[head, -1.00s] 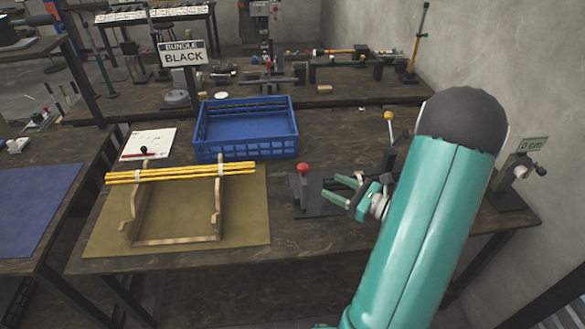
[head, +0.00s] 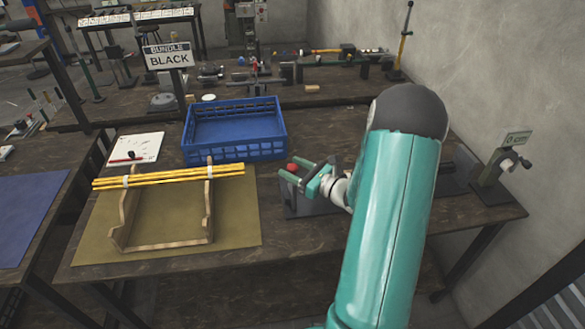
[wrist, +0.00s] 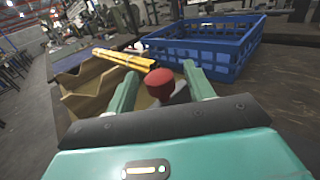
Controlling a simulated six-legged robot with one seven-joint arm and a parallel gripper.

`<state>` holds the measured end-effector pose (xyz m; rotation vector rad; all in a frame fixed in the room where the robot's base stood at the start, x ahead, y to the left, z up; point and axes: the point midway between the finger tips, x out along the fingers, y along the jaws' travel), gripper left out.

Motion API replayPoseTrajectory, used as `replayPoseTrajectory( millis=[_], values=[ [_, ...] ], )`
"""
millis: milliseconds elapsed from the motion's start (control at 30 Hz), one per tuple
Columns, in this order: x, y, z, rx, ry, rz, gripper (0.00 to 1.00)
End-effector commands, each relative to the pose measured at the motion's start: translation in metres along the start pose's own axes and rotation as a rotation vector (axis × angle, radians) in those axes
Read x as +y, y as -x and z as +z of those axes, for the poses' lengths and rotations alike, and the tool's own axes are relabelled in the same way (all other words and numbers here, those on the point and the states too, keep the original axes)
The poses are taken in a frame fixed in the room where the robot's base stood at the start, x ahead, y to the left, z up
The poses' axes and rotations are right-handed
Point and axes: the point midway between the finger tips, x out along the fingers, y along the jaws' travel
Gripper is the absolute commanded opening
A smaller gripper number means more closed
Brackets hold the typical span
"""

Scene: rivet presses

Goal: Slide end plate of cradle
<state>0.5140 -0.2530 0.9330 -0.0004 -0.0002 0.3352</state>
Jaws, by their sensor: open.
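A wooden cradle (head: 160,243) stands on the olive mat and carries yellow rods (head: 170,176) across its two uprights. The rods and the cradle also show ahead in the wrist view (wrist: 95,88). To the cradle's right, a red knob (head: 292,167) stands on a dark metal base (head: 310,207). I cannot tell which part is the end plate. My gripper (head: 288,165) is open at the knob. In the wrist view, the red knob (wrist: 160,82) shows between the two spread green fingers (wrist: 159,70). I cannot tell whether they touch it. My gripper hides part of the base.
A blue crate (head: 232,152) stands empty behind the cradle and knob. A white sheet (head: 134,148) lies behind the cradle. A "BUNDLE BLACK" sign (head: 168,55) stands farther back. A gauge stand (head: 497,178) is at the right table edge. Bare tabletop lies in front of the knob.

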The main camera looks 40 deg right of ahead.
Motion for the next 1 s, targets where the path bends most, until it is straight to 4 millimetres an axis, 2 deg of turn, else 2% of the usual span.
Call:
replayPoseTrajectory(
  millis=[133,367,633,833,1000],
  values=[
    [0.0,-0.007,0.0,0.001,0.0,0.001,0.53],
    [0.0,-0.008,0.0,0.0,0.0,0.0,0.53],
    [0.0,-0.007,0.0,0.0,0.0,0.0,0.0],
    [-0.007,-0.002,0.0,0.0,0.001,-0.003,0.0],
    [-0.034,0.025,0.0,0.0,0.002,-0.007,0.0]
  ],
)
